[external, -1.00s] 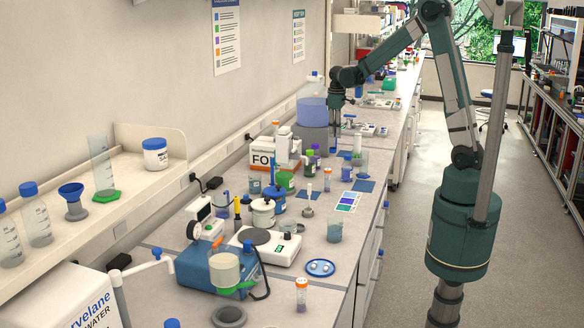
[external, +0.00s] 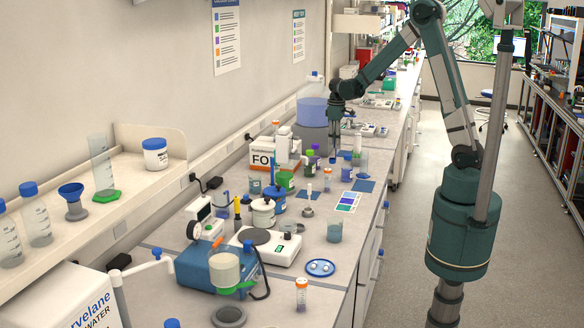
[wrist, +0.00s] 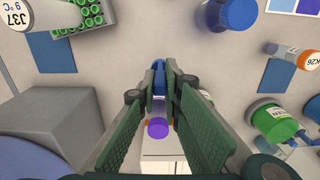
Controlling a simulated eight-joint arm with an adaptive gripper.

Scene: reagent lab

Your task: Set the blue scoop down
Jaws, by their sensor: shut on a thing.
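In the wrist view, my gripper (wrist: 160,82) is shut on the blue scoop (wrist: 158,76). The scoop's blue part shows between the green fingers near their tips; the fingers hide much of the rest. In the external view, my gripper (external: 335,146) points straight down over the far part of the bench. The scoop cannot be made out there, and I cannot tell whether it touches the bench.
The wrist view shows a purple-capped vial (wrist: 158,128) close to the fingers, a grey block (wrist: 50,130) left, and a green-capped jar (wrist: 272,122) right. A green tube rack (wrist: 88,14) and blue-capped bottle (wrist: 234,14) lie beyond. Grey bench shows between them.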

